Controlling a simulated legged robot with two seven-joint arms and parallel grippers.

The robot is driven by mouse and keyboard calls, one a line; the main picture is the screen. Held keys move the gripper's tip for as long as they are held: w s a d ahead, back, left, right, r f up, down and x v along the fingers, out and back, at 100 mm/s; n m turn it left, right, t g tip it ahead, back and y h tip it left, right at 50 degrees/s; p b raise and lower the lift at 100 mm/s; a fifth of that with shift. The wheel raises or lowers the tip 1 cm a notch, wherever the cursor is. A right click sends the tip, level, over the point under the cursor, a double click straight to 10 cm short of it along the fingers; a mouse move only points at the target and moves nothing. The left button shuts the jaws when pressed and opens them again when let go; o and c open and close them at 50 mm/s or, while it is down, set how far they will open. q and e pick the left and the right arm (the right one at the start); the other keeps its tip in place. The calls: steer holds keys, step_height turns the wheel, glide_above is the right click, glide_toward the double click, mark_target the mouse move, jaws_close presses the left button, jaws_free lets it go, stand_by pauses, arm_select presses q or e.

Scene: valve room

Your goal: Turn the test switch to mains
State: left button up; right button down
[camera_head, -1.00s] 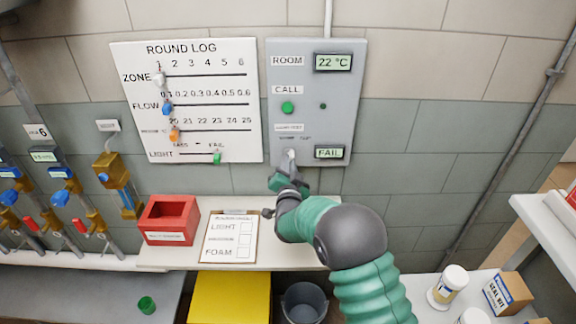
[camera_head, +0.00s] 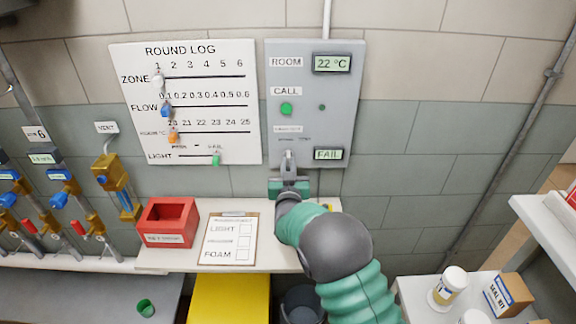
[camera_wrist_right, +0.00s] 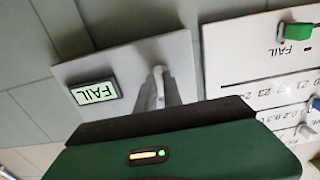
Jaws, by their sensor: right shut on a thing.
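The grey wall panel (camera_head: 345,100) carries the test switch, a small pale lever low on its left side, largely covered by my fingers in the head view. It shows better in the wrist view as a pale lever (camera_wrist_right: 158,76) between the fingers. My right gripper (camera_head: 289,158) points up at the panel and is shut on the switch. The display (camera_head: 329,154) beside it reads FAIL, and it also shows in the wrist view (camera_wrist_right: 95,92). The lettering above the switch is too small to read. My left gripper is not in view.
The round log board (camera_head: 210,120) hangs left of the panel, its green light slider (camera_head: 216,160) at FAIL. Below are a red box (camera_head: 168,222) and a clipboard (camera_head: 229,240) on a shelf. Blue-handled valves (camera_head: 58,200) stand at left.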

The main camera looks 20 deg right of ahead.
stand_by(0.4)
steer(key=c, duration=1.5)
jaws_free()
steer(key=b+v, duration=0.1)
steer(key=v, duration=1.5)
steer(key=shift+s+a, duration=0.2)
steer(key=shift+s, duration=0.15)
